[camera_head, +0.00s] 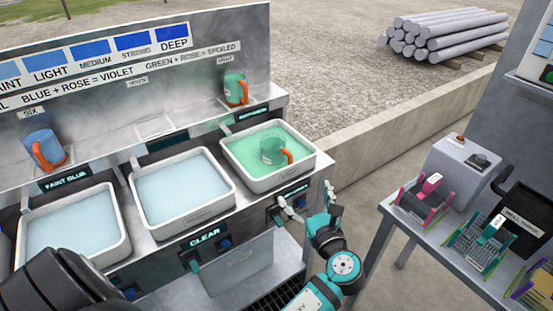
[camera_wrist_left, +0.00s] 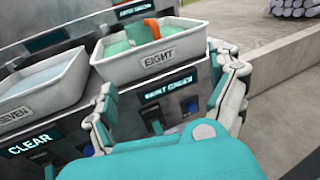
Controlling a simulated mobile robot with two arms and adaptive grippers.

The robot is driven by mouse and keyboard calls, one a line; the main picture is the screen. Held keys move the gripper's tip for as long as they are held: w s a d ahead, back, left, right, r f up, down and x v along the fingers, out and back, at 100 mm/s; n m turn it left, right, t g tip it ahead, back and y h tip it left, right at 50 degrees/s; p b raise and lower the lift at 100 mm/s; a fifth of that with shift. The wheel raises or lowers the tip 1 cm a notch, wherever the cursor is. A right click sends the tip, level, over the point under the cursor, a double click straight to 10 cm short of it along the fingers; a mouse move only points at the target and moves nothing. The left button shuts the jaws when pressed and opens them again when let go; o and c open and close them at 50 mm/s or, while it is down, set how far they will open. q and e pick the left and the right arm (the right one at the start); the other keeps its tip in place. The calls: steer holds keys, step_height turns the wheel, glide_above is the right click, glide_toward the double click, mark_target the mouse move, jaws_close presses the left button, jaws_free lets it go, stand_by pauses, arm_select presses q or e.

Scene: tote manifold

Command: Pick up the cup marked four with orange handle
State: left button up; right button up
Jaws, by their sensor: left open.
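Three cups with orange handles show in the head view. A blue cup (camera_head: 42,147) stands on the shelf at left, and a green cup (camera_head: 233,89) stands on the shelf at right. Another greenish, see-through cup (camera_head: 272,151) sits in the green liquid of the right tub (camera_head: 283,183). I cannot read a four on any of them. My left gripper (camera_head: 312,208) is open and empty in front of and below that tub. In the left wrist view its spread fingers (camera_wrist_left: 168,85) face the tub marked EIGHT (camera_wrist_left: 158,62), where an orange handle (camera_wrist_left: 152,29) shows.
Two tubs of pale blue liquid (camera_head: 185,190) (camera_head: 72,225) stand to the left. A low concrete wall (camera_head: 400,125) runs behind. A side table with a grey box (camera_head: 462,165) and small racks (camera_head: 424,205) is at right. Between tub bench and table there is open floor.

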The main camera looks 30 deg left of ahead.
arm_select(q)
steer(key=y, duration=0.2)
glide_toward(278, 149)
steer(key=p+x, duration=0.1)
steer(key=x, duration=0.5)
steer(key=shift+w+a+r, duration=0.1)
steer(key=shift+a+r, duration=0.05)
steer(key=shift+a, duration=0.05)
steer(key=p+x, duration=0.1)
steer(key=x, duration=0.4)
steer(key=shift+w+a, duration=0.1)
steer(key=shift+a, duration=0.1)
steer(key=shift+w+a+f, duration=0.2)
steer(key=shift+a+f, duration=0.05)
steer(key=shift+c, duration=0.2)
steer(key=c, duration=1.2)
steer(key=shift+c, duration=0.2)
steer(key=shift+r, duration=0.15)
